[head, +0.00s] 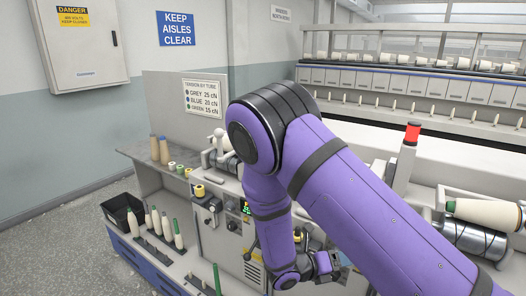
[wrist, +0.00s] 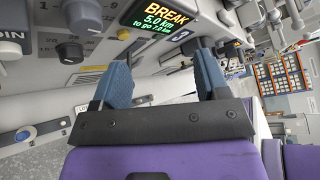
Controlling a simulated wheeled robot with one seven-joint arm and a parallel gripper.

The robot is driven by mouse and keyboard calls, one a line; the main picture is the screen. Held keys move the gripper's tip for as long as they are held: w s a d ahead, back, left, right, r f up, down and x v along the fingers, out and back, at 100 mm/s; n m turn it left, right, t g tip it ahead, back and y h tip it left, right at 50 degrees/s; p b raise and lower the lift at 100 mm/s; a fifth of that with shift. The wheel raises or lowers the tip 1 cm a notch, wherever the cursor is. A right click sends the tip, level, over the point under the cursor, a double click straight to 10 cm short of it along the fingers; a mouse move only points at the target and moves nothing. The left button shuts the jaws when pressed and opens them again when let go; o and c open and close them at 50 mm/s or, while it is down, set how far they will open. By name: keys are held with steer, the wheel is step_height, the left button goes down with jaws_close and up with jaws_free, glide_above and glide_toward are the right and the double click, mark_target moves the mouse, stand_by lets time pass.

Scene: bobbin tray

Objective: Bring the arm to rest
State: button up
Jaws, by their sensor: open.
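My purple arm (head: 350,185) reaches across the middle of the head view and bends down in front of the winding machine. My gripper (head: 330,264) is at its lower end, small and partly hard to make out there. In the wrist view my gripper (wrist: 162,65) shows two blue fingers spread apart with nothing between them. The machine's display (wrist: 158,18) is just beyond the fingertips and reads BREAK, 5.0 km. A black knob (wrist: 70,52) is to the left of the fingers. I cannot tell whether a finger touches the panel.
A bench (head: 150,152) on the left carries several cones and a black bin (head: 122,212). A red-topped post (head: 408,150) and a cone on a drum (head: 487,213) stand right of my arm. Grey floor (head: 60,235) is open at the far left.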

steer(key=s+d+r+m+g+y, duration=0.2)
steer(key=s+d+r+m, duration=0.1)
steer(key=r+m, duration=0.35)
steer(key=s+d+r+m+g+y, duration=0.2)
steer(key=r+m+y, duration=0.1)
steer(key=r+m, duration=0.4)
steer(key=s+d+r+m+g+y, duration=0.25)
steer(key=r+m, duration=0.25)
steer(key=r, duration=0.3)
steer(key=s+d+r+m+t+y, duration=0.2)
steer(key=s+r+m+t+y, duration=0.4)
steer(key=s+r+m, duration=0.9)
steer(key=shift+s+r+y, duration=0.35)
steer(key=shift+s+r, duration=0.2)
steer(key=shift+s, duration=0.3)
